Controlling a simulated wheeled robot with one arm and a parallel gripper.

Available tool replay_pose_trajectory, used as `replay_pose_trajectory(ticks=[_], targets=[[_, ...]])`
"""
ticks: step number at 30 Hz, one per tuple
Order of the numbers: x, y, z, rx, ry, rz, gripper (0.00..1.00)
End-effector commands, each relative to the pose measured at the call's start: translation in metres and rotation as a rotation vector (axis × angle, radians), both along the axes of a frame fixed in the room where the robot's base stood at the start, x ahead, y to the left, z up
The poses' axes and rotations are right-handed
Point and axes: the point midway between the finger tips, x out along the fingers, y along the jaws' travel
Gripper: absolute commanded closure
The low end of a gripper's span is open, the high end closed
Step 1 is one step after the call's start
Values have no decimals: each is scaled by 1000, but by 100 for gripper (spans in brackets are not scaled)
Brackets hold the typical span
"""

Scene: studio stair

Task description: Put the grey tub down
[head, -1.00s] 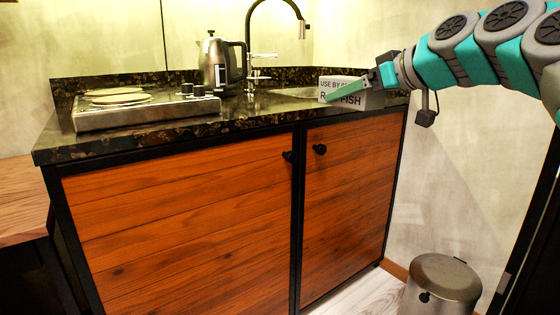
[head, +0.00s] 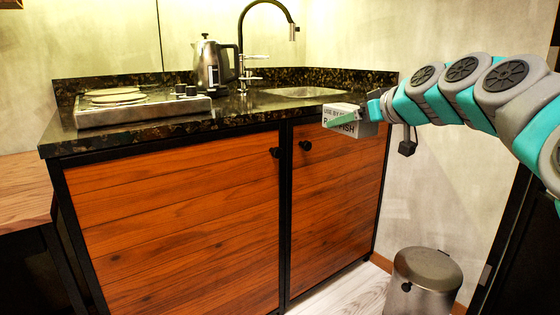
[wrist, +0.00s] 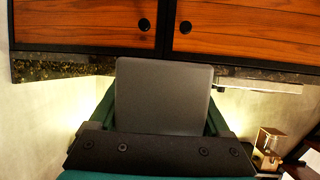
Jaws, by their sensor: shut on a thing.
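The grey tub (head: 350,129) is a small box with a white label, partly readable as "USE BY" and "FISH", in the head view. My gripper (head: 338,121) is shut on it, with a green finger lying across the labelled side. The tub shows in front of the right end of the dark counter (head: 150,132), overlapping its front edge and the top of the cabinet door. In the wrist view the tub's plain grey face (wrist: 164,95) sits between the two green fingers, with the counter edge and cabinet doors beyond. Nothing is seen touching its underside.
A sink (head: 305,92) with a black tap (head: 243,45), a kettle (head: 212,65) and a hob (head: 140,108) are on the counter. Bare counter lies between hob and sink. A lidded metal bin (head: 425,283) stands on the floor at right. A wooden surface (head: 22,195) is at left.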

Motion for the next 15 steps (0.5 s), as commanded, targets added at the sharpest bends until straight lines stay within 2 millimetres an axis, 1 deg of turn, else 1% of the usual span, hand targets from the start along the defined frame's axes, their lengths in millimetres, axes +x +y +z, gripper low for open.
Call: replay_pose_trajectory(ticks=[5,8,9,11,12,14,15], targets=[[31,-8,-45,0,8,-73,100],[51,-15,-79,2,7,-132,100],[57,-17,-94,0,9,-153,100],[67,-21,-115,1,6,-188,100],[72,-23,-131,1,7,-209,100],[80,-26,-154,1,8,-241,100],[84,-27,-170,0,7,-262,100]])
